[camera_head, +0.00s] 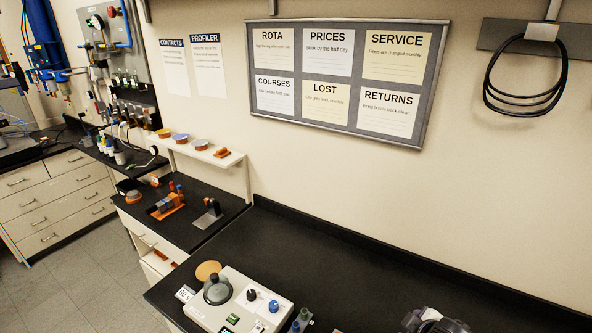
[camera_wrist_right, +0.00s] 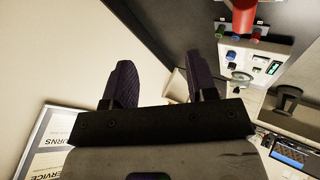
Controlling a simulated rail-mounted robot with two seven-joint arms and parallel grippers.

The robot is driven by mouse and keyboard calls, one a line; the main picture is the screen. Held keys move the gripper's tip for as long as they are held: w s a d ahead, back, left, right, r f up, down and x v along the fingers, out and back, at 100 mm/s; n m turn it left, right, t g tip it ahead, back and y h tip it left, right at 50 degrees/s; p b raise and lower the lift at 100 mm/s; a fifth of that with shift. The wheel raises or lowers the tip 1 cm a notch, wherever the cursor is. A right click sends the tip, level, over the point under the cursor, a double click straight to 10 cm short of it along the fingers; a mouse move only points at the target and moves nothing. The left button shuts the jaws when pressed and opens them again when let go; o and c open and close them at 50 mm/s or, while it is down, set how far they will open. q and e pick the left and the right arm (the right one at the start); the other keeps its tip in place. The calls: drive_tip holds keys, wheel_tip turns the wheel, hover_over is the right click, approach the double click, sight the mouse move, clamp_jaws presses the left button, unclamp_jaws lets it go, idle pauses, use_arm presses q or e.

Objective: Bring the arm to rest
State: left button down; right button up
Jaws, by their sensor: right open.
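My right gripper (camera_wrist_right: 162,84) is open and empty in the right wrist view, its two dark padded fingers wide apart. A dark grey part at the bottom edge of the head view (camera_head: 432,321) seems to be the end of my right arm, over the black bench and right of the white instrument. The white instrument (camera_head: 262,287) has a round grey piece (camera_head: 217,290) on top, a black and a blue knob and small green displays. Its lower part is cut off by the frame. A white box with knobs also shows in the right wrist view (camera_wrist_right: 252,57). My left gripper is not in view.
The black bench (camera_head: 340,262) is bare behind the instrument. Small blue- and green-topped items (camera_head: 301,319) stand right of it, and a tan disc (camera_head: 208,270) lies behind it. A notice board (camera_head: 345,85) and a cable loop (camera_head: 525,100) hang on the wall.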

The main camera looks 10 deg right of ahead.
drive_tip(key=s+a+f+m+t, duration=0.1)
drive_tip(key=s+a+m, duration=0.2)
drive_tip(key=s+a, duration=0.4)
drive_tip(key=s+a+f+m+g+y, duration=0.1)
drive_tip(key=s+f+g, duration=0.2)
drive_tip(key=s+f, duration=0.6)
drive_tip(key=s+a+f+m+g+y, duration=0.15)
drive_tip(key=s+f, duration=0.35)
drive_tip(key=s, duration=0.9)
wheel_tip(320, 180, up, 12)
drive_tip(key=w+p, duration=0.1)
drive_tip(key=p, duration=1.1)
drive_tip(key=shift+a+r+g+p, duration=0.15)
drive_tip(key=shift+r+g+p, duration=0.1)
drive_tip(key=shift+g+p, duration=0.15)
drive_tip(key=shift+h, duration=0.25)
